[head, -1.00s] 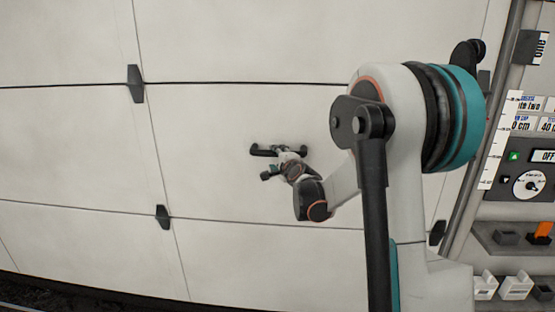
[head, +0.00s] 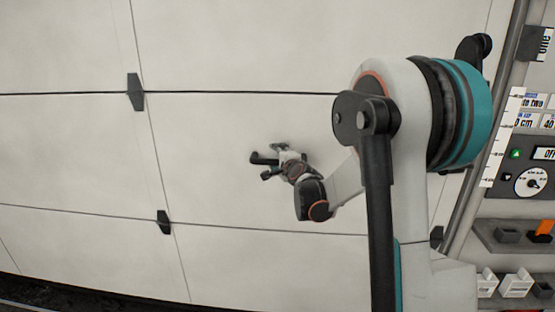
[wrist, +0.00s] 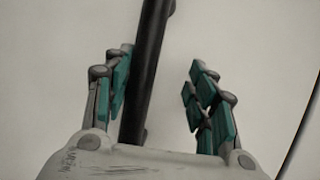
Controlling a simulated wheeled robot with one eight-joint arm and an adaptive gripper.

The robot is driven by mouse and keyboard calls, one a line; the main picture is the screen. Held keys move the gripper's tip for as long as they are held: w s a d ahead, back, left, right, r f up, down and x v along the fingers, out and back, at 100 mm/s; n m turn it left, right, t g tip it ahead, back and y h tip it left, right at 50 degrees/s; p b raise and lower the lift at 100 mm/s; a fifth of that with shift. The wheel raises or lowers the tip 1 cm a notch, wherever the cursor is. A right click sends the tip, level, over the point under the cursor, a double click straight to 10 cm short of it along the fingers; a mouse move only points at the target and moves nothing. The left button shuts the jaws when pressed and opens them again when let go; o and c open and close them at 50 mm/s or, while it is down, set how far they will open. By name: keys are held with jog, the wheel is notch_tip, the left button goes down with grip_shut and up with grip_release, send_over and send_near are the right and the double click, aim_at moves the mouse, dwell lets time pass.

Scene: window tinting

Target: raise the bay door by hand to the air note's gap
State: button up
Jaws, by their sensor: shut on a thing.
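The bay door (head: 70,150) is a pale panelled wall with dark seams and black hinges, filling most of the head view. Its black bar handle (head: 262,158) shows at the middle of the door. My gripper (head: 280,156) is at the handle, shut on it. In the wrist view the handle (wrist: 150,75) runs between the fingers of my gripper (wrist: 160,62), nearer the left finger. A dark strip shows below the door's bottom edge at lower left. Note cards (head: 525,120) at the right edge are cut off and only partly readable, one ending in "0 cm".
My arm covers much of the right half of the door.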

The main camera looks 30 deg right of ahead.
jog(key=v, duration=1.1)
jog(key=shift+s, duration=0.25)
jog(key=x, duration=0.4)
jog(key=f+b+x, duration=0.1)
jog(key=x, duration=0.7)
jog(key=shift+s+f, duration=0.1)
jog(key=shift+f, duration=0.2)
jog(key=shift+r, duration=0.1)
grip_shut()
